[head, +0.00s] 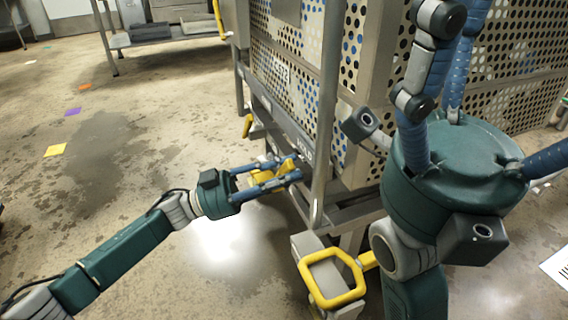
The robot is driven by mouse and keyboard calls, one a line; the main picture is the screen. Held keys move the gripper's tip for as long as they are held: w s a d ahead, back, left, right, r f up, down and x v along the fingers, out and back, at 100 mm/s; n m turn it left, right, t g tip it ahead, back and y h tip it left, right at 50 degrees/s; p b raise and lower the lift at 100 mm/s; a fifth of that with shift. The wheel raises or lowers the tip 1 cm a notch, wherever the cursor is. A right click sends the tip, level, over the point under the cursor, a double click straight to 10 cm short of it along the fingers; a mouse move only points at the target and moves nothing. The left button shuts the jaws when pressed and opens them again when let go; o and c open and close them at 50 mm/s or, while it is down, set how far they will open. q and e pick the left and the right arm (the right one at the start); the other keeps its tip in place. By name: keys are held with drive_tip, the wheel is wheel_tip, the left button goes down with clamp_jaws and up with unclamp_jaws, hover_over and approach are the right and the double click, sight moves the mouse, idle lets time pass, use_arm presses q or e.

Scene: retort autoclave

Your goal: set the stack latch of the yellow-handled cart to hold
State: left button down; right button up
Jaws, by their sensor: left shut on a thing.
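The cart with perforated crate walls (290,45) stands right of centre, partly hidden by my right arm. A label reading HOLD (305,149) is on its lower rail. The yellow stack latch (262,172) sticks out at the rail, left of and below this label. My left gripper (283,170) reaches in from the left, its blue fingers shut on the latch and partly covering it. My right gripper (455,75) is raised close to the camera in front of the cart; its blue fingers point up and its fingertips are not clear.
A yellow loop handle (333,279) on a grey block is low, in front of the cart. A small yellow tab (247,125) is further back on the rail. A metal table (165,38) stands behind left. The wet floor at left is clear except for flat coloured markers (55,150).

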use_arm(q)
drive_tip(key=shift+s+f+m, duration=0.25)
drive_tip(key=shift+f+m, duration=0.05)
drive_tip(key=shift+m, duration=0.1)
drive_tip(key=shift+s+d+f, duration=0.1)
drive_tip(key=c, duration=1.3)
unclamp_jaws()
drive_tip(key=shift+c, duration=0.2)
drive_tip(key=v, duration=1.2)
drive_tip(key=shift+w+r, duration=0.2)
drive_tip(key=shift+r, duration=0.05)
